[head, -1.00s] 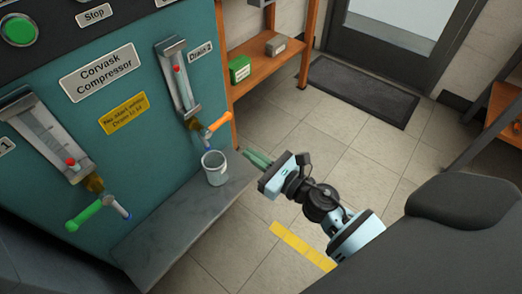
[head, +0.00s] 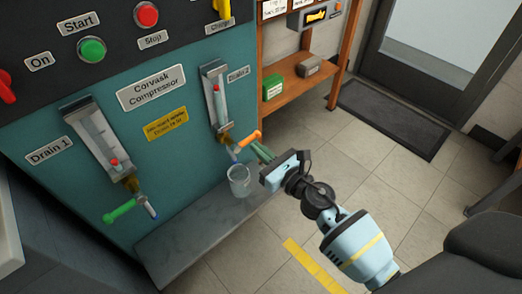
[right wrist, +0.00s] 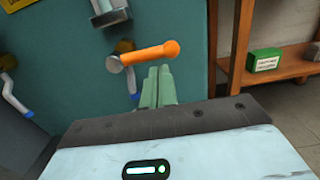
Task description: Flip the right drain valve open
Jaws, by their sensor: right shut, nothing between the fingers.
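The right drain valve's orange handle (head: 248,139) sits under the Drain 2 sight gauge (head: 214,98), slanting up to the right. It also shows in the right wrist view (right wrist: 150,54), lying nearly level with its thick end at right. My right gripper (head: 259,148) is shut and empty. Its green fingertips (right wrist: 157,72) are just under the orange handle in the right wrist view; I cannot tell whether they touch it. A clear cup (head: 239,182) stands below the valve on a grey ledge (head: 195,238). My left gripper is not in view.
The left drain valve's green handle (head: 121,211) hangs under the Drain 1 gauge (head: 98,140). An orange shelf (head: 299,88) with a green box (head: 272,87) stands right of the teal panel. The floor to the right is open, with a dark mat (head: 393,118).

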